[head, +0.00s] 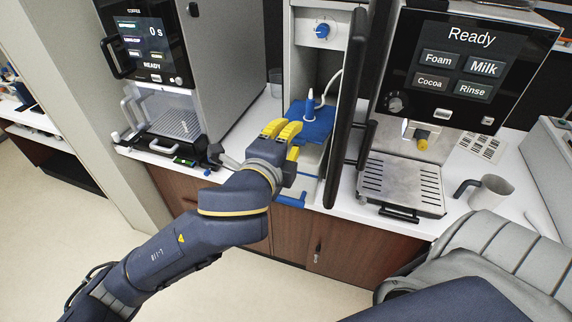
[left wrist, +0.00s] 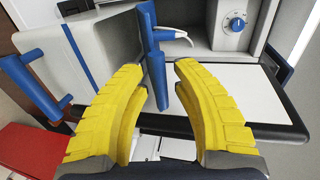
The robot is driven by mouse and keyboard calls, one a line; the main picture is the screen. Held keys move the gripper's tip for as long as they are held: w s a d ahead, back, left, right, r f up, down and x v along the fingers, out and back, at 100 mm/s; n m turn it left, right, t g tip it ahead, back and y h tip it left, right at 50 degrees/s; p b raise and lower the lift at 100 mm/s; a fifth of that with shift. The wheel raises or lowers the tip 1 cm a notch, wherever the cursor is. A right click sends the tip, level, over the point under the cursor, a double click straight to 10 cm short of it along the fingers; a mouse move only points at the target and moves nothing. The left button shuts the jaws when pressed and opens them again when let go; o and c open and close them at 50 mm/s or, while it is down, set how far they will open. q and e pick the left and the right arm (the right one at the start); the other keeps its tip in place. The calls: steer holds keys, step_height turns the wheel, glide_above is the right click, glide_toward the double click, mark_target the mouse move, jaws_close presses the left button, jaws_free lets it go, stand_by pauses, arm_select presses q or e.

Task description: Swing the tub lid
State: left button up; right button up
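The tub (left wrist: 100,45) has a pale body and a blue lid (head: 320,122) with a blue spout (head: 311,100) and a white hose. It stands in the open compartment of the white cooler, and the lid looks flat on top. My left gripper (head: 290,138), with yellow fingers, is at the lid's front left. My right gripper is out of view; only a right arm link shows in the head view.
The cooler's dark door (head: 347,120) stands open just right of the tub. A blue bar (head: 290,201) sticks out low at the front. A coffee machine (head: 150,40) stands left. A milk machine (head: 465,55) and a metal jug (head: 492,192) are right.

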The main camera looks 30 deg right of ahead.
arm_select(q)
jaws_close()
steer(key=shift+a+f, duration=0.1)
steer(key=shift+s+a+f, duration=0.2)
steer(key=shift+f, duration=0.65)
steer(key=shift+s+a+f, duration=0.15)
steer(key=shift+a+f, duration=0.05)
steer(key=shift+f, duration=0.65)
steer(key=shift+a+f, duration=0.1)
steer(key=shift+f, duration=1.25)
steer(key=shift+o, duration=1.4)
jaws_free()
steer(key=shift+r, duration=0.1)
steer(key=shift+s+a, duration=0.1)
